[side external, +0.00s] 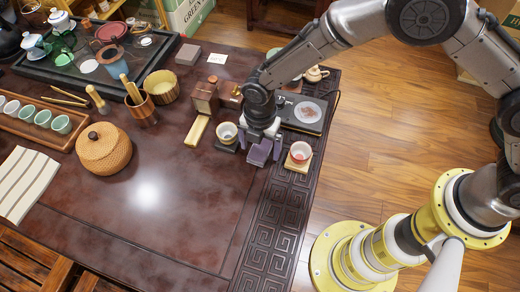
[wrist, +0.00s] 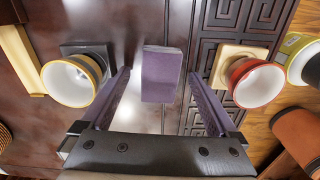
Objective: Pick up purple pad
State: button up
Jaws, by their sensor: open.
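The purple pad (wrist: 162,75) is a small block in the middle of the wrist view, between my two fingers and apart from both. It also shows in the side external view (side external: 257,156), just below my gripper (side external: 262,139), near the table's carved border. In the wrist view my gripper (wrist: 158,74) is open, with a finger on each side of the pad and dark table showing in both gaps. The fingers are purple-grey too. I cannot tell the exact height of the fingertips above the pad.
A yellow-rimmed cup (wrist: 70,82) on a dark coaster stands left of the fingers. A red cup (wrist: 257,82) on a pale coaster (wrist: 222,73) stands right. Wooden boxes (side external: 205,97) and a scale (side external: 301,113) stand behind. The table's front middle (side external: 170,220) is clear.

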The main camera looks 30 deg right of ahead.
aim_at(261, 150)
jog(key=c, duration=1.4)
jog(key=shift+r, duration=0.55)
notch_tip(261, 150, up, 2)
jog(key=shift+s+r, duration=0.1)
jog(key=shift+r, duration=0.15)
jog(key=s+d+r, duration=0.6)
jog(key=s, duration=0.1)
jog(key=s+d+r, duration=0.3)
jog(key=shift+s+r, duration=0.15)
jog(key=shift+s, duration=0.2)
